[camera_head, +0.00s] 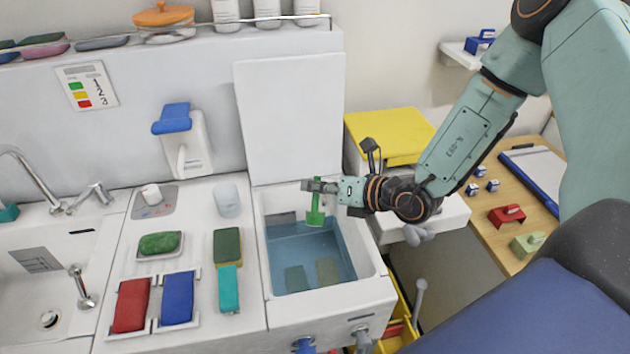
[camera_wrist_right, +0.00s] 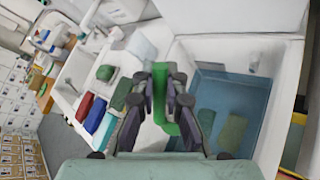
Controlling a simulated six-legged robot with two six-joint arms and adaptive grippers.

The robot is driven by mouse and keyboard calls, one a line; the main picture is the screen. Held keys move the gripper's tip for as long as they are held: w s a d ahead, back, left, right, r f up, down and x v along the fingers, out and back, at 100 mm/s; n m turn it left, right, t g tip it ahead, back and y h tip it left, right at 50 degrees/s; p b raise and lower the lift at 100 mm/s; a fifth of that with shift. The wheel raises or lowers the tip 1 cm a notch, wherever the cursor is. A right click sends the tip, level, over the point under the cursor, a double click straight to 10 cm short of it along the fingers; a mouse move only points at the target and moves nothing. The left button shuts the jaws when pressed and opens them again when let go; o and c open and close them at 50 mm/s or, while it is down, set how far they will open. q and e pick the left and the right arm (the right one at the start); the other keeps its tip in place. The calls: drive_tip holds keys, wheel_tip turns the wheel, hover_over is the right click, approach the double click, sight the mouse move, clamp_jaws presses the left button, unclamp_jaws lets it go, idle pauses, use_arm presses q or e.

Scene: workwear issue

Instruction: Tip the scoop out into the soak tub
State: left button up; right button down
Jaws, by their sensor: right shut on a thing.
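The green scoop (camera_head: 315,216) hangs roughly upright, its lower end over the soak tub. My right gripper (camera_head: 313,187) is shut on its upper part. In the right wrist view the scoop (camera_wrist_right: 164,115) shows between the two fingers of that gripper (camera_wrist_right: 161,85). What the scoop holds cannot be seen. The white soak tub (camera_head: 335,302) stands open with blue water in it, and it fills the right side of the wrist view (camera_wrist_right: 275,50). Two dark greenish blocks (camera_head: 297,278) lie under the water. My left gripper is not in view.
The tub's white lid (camera_head: 290,120) stands raised behind it. Left of the tub are a green-and-teal brush (camera_head: 228,265), red (camera_head: 131,305) and blue (camera_head: 177,298) blocks, and a sink (camera_head: 30,285). A yellow-topped box (camera_head: 388,130) and wooden table (camera_head: 490,225) are right.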

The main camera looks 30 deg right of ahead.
drive_tip(key=shift+w+d+m+g+p, duration=0.2)
drive_tip(key=shift+d+m+g+p, duration=0.05)
drive_tip(key=shift+m+g+p, duration=0.4)
drive_tip(key=f+m+g, duration=0.1)
drive_tip(key=w+d+f+m+g+y, duration=0.1)
drive_tip(key=w+f+m+g+y, duration=0.1)
drive_tip(key=shift+w+d+f+g, duration=0.25)
drive_tip(key=shift+d+f, duration=0.1)
idle(0.4)
drive_tip(key=shift+w+d+f, duration=0.1)
drive_tip(key=shift+w+f, duration=0.1)
drive_tip(key=shift+w, duration=0.05)
drive_tip(key=shift+s+r, duration=0.2)
